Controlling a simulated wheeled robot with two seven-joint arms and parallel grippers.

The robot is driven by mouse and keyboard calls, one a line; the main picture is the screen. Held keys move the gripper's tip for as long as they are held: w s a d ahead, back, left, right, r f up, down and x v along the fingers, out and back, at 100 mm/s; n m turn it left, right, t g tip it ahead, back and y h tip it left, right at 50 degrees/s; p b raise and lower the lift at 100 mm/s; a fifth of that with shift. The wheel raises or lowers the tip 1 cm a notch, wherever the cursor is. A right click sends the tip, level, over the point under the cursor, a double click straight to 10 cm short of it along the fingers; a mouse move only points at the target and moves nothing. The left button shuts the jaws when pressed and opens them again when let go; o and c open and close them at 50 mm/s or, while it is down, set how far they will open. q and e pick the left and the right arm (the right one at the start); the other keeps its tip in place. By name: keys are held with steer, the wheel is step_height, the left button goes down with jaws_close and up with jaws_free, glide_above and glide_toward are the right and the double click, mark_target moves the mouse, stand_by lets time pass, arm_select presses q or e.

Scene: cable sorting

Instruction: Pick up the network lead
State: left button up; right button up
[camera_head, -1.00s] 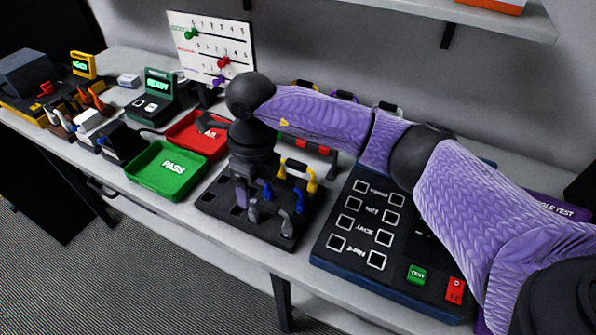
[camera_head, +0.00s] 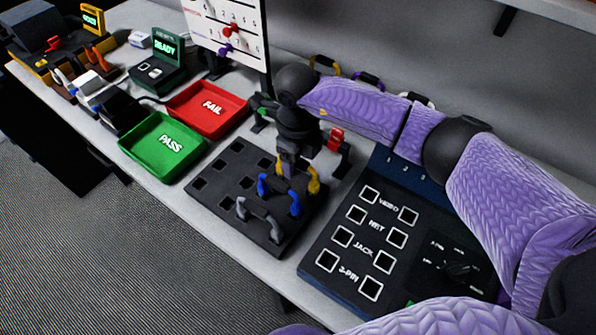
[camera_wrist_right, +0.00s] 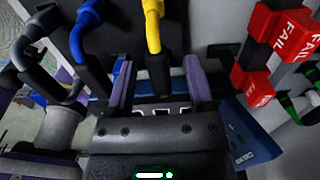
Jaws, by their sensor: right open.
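Several leads with curved handles stand in a black holder block (camera_head: 230,183): a yellow one (camera_head: 313,181), a blue one (camera_head: 266,184) and a grey one (camera_head: 258,216). No label on them reads as the network lead. My right gripper (camera_wrist_right: 158,85) is open, pointing down at the holder's back right. In the right wrist view its two fingers stand either side of the yellow lead (camera_wrist_right: 152,28), whose dark lower part lies between them. The blue lead (camera_wrist_right: 80,38) is outside the fingers, to the left. My left gripper is out of view.
A tester panel (camera_head: 335,213) with square sockets stands right of the holder. A green PASS tray (camera_head: 140,148) and a red FAIL tray (camera_head: 187,101) lie left. Red FAIL tags (camera_wrist_right: 252,88) hang close beside my right gripper. Several holder slots are empty.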

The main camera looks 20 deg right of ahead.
step_height(320, 180, down, 2)
steer(key=shift+f, duration=0.1)
steer(key=shift+c, duration=0.7)
jaws_close()
step_height(320, 180, up, 11)
steer(key=shift+p, duration=1.2)
step_height(320, 180, up, 2)
steer(key=shift+r+p, duration=0.15)
steer(key=shift+p, duration=0.65)
